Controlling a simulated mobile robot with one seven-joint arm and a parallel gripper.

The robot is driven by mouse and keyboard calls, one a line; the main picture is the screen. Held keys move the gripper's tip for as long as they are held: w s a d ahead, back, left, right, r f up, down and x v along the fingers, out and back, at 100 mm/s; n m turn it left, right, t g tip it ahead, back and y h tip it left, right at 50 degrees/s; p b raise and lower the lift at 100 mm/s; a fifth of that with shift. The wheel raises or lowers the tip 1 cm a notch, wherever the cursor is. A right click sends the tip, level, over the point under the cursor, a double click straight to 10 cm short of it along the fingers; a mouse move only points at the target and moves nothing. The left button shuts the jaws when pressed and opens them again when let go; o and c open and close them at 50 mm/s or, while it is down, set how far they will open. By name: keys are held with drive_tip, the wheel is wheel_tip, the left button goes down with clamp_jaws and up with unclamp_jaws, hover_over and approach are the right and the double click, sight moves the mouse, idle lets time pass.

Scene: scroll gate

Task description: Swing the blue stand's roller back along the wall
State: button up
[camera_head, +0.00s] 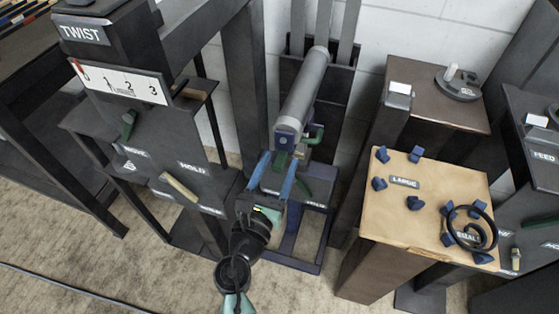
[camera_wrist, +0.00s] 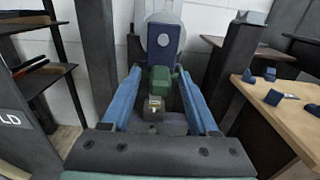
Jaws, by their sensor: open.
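The roller (camera_head: 305,88) is a long grey cylinder on the blue stand (camera_head: 308,255). In the head view it runs from a dark blue near-end bracket (camera_head: 286,140) back toward the white wall. A green handle (camera_head: 316,136) sits at the bracket's right side. My gripper (camera_head: 273,172) is open in front of the bracket, with its blue fingers pointing at it. In the wrist view, a green block with a pale tip (camera_wrist: 160,85) lies between my open fingers (camera_wrist: 160,100), below the round roller end. I cannot tell whether the fingers touch it.
A dark panel labelled TWIST and HOLD (camera_head: 150,130) stands close on the left. A wooden-topped table (camera_head: 440,225) with blue pegs and black rings is on the right. A dark cabinet (camera_head: 425,110) stands behind it. Dark upright slats (camera_head: 345,40) rise behind the roller.

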drive_tip(key=shift+w+d, duration=0.2)
drive_tip(key=shift+w, duration=0.45)
clamp_jaws()
idle(1.0)
